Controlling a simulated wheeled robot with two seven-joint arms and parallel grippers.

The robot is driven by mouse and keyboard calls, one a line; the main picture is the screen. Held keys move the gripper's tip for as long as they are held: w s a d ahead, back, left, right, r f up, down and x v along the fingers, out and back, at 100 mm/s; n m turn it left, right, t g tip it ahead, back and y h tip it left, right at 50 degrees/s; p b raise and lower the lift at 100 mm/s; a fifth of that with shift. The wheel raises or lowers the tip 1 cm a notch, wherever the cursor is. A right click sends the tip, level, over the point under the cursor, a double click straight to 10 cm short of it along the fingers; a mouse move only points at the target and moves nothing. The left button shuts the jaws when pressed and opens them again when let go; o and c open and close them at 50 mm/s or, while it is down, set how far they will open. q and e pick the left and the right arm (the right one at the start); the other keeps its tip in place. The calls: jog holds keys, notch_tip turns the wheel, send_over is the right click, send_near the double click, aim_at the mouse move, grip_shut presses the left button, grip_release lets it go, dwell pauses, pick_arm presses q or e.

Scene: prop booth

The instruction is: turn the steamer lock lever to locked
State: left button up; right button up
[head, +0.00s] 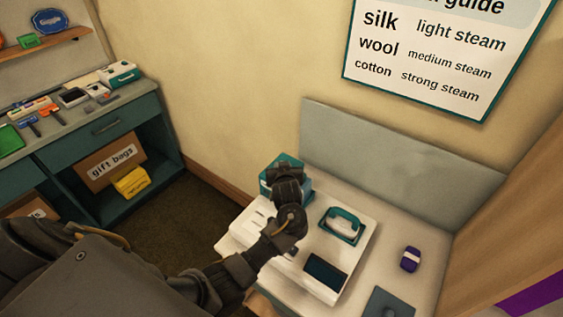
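The steamer is a white base (349,252) on the table, with a teal tank (269,169) at its back left corner. A teal and white iron (342,226) rests on its right part. My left gripper (285,172) is over the back left of the steamer, in front of the tank. The wrist covers the fingers, so I cannot tell whether they are open or touching anything. I cannot make out the lock lever; my arm hides part of the base. My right gripper is not in view.
A dark pad (326,272) lies at the base's front. A purple and white item (410,259) and a grey square (388,303) are on the table at right. A grey backboard (390,165) stands behind. A cluttered teal counter (105,128) is at left.

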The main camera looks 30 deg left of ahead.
pick_arm(q)
jog(key=shift+w+r+n+g+y+p, duration=0.15)
jog(key=shift+n+g+y+p, duration=0.2)
jog(key=shift+n+y, duration=0.2)
jog(key=o, duration=1)
